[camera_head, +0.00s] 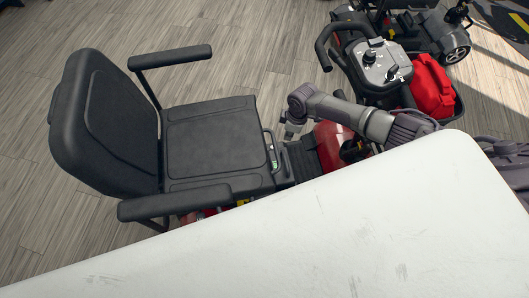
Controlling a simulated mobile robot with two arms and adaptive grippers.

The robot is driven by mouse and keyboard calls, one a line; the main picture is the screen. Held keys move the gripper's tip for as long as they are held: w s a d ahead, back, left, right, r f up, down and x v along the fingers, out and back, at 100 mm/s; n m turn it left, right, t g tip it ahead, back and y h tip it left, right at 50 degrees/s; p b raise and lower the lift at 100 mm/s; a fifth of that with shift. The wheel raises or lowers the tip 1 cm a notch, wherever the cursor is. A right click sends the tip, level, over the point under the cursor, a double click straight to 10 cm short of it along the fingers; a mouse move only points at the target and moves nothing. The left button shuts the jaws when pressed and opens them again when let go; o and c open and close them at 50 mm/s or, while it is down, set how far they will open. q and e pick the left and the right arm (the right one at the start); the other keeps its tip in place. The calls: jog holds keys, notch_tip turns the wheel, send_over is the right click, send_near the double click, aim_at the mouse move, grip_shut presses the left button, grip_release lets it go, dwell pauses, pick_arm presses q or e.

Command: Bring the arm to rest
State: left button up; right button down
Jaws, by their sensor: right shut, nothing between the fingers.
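My right arm (365,118) comes in from the right, over the front of a scooter. Its gripper (287,134) hangs over the scooter's footwell, just right of the seat's front edge, and is shut and empty. The red and black scooter (325,146) has a black padded seat (210,138) with two armrests, facing right. Its tiller with the grey control panel (382,66) and black handlebar loop stands behind my arm. A red bag (432,87) sits in the basket beside the tiller. My left gripper is not in view.
A white scuffed surface (330,230) fills the lower right and hides the scooter's near side. Another scooter (445,38) stands at the top right. Wood-plank floor (250,35) is clear at the top and left.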

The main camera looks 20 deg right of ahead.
jog(key=shift+a+f, duration=0.1)
jog(key=shift+f, duration=0.05)
dwell(0.3)
jog(key=s+f+m+t, duration=0.1)
jog(key=s+f+m, duration=0.4)
jog(key=s+f, duration=1.05)
jog(key=s+a+f+m, duration=0.1)
jog(key=s+f, duration=0.3)
jog(key=s, duration=0.9)
jog(key=s+a+f+m+h, duration=0.1)
jog(key=s+f, duration=0.3)
jog(key=s, duration=0.9)
jog(key=shift+a+f+m+g, duration=0.15)
jog(key=shift+f+m+g, duration=0.2)
jog(key=shift+m, duration=0.55)
jog(key=shift+r, duration=0.1)
